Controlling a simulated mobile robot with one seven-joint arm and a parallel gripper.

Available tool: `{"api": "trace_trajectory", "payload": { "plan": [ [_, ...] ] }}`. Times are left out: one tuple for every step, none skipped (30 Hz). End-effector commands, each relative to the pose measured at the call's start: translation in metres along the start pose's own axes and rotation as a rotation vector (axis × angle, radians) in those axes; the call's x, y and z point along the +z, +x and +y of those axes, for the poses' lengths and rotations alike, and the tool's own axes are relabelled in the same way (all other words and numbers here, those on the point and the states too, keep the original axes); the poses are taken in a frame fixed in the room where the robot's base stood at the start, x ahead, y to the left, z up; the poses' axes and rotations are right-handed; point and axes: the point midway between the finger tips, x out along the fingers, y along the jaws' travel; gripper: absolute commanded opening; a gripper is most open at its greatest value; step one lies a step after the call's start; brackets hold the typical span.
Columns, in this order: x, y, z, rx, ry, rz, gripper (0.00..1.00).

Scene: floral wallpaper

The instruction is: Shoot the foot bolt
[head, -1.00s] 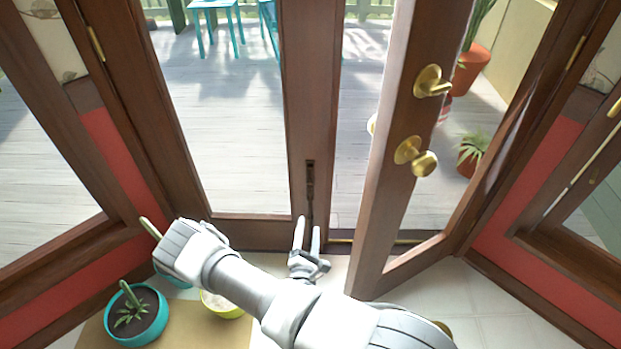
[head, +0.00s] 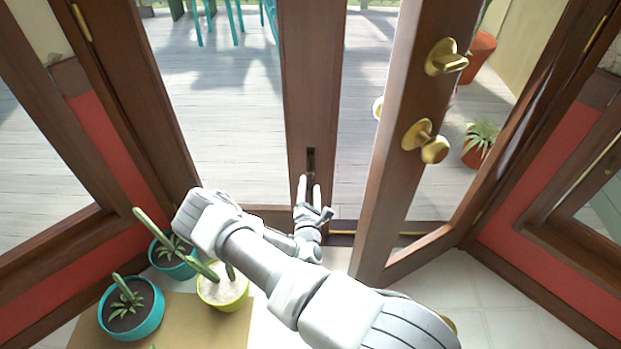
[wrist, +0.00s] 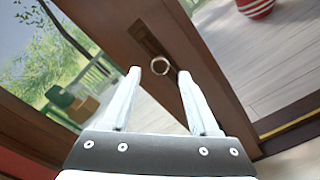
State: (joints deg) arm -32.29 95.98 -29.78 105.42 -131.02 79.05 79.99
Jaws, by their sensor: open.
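The foot bolt (head: 311,161) is a dark fitting set low in the stile of the closed door leaf (head: 308,105); its lower part is hidden behind my fingers in the head view. In the wrist view a ring-shaped pull (wrist: 160,66) shows on a dark plate on the stile, between and beyond my fingertips. My gripper (head: 309,182) is open and empty, in front of the bolt. In the wrist view my gripper (wrist: 158,76) has its fingers spread either side of the ring. I cannot tell whether either finger touches it.
The right door leaf (head: 400,165) stands open towards me, with a brass lever (head: 445,58) and knob (head: 428,142). Potted cacti, in a teal pot (head: 135,315) and a yellow-green pot (head: 222,290), stand at lower left beside my arm. Pale floor (head: 485,290) is clear at lower right.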

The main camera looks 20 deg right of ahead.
Motion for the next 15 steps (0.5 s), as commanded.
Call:
{"api": "trace_trajectory", "payload": {
  "plan": [
    [-0.002, 0.011, -0.002, 0.002, 0.002, -0.002, 0.61],
    [-0.002, 0.017, -0.002, 0.001, 0.002, -0.002, 0.61],
    [-0.002, 0.024, -0.002, 0.001, 0.002, -0.002, 0.61],
    [-0.002, 0.029, -0.002, 0.002, 0.001, -0.002, 0.61],
    [-0.002, 0.034, -0.002, 0.001, 0.001, -0.001, 0.61],
    [-0.001, 0.039, -0.002, 0.000, 0.001, -0.002, 0.61],
    [-0.001, 0.043, -0.002, 0.001, 0.001, -0.002, 0.61],
    [-0.001, 0.046, -0.001, 0.001, 0.001, -0.002, 0.61],
    [-0.001, 0.050, -0.001, 0.000, 0.001, -0.001, 0.61],
    [-0.001, 0.052, -0.001, 0.000, 0.000, 0.000, 0.61],
    [-0.001, 0.054, -0.001, 0.000, 0.000, 0.000, 0.61],
    [-0.001, 0.056, -0.001, 0.000, 0.000, 0.000, 0.61],
    [-0.001, 0.057, 0.000, 0.000, 0.000, 0.000, 0.61],
    [0.000, 0.057, 0.000, 0.000, -0.001, 0.000, 0.61],
    [0.000, 0.058, 0.000, 0.000, -0.001, 0.000, 0.61]
  ]
}}
